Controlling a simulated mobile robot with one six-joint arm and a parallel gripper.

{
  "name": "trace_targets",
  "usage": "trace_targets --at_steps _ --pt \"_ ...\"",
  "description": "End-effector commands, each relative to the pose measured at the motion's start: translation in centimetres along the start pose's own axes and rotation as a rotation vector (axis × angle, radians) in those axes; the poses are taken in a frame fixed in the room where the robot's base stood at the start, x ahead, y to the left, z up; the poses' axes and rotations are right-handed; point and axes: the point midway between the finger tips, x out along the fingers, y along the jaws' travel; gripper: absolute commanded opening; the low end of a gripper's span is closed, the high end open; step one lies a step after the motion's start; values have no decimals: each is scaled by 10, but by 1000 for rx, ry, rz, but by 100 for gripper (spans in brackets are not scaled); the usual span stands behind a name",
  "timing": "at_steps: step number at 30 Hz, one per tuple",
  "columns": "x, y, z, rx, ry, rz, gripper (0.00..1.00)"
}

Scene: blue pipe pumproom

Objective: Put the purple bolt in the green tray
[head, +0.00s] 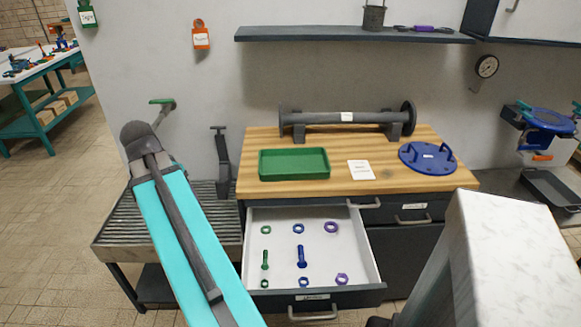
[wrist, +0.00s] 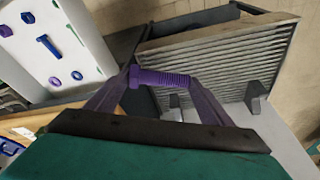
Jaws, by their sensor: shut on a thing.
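The purple bolt (wrist: 165,79) is in the wrist view, lying crosswise between the two fingers of my gripper (wrist: 160,78). The green tray (head: 294,164) sits at the left of the wooden bench top in the head view and looks empty. My gripper and the bolt do not show in the head view, where my teal arm covers part of the left side.
The open drawer (head: 360,272) below the bench holds several green, blue and purple nuts and bolts. A grey pipe (head: 315,118) on supports, a white card (head: 361,170) and a blue flange (head: 427,157) share the bench top.

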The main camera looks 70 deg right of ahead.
Motion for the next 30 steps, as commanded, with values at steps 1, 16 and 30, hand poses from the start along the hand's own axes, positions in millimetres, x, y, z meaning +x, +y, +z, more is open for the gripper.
trace_targets --at_steps 1,16,30 --pt "0 11 -13 57 0 16 40" --pt "6 125 -103 612 0 170 40" --pt "3 237 -155 1094 0 305 40"
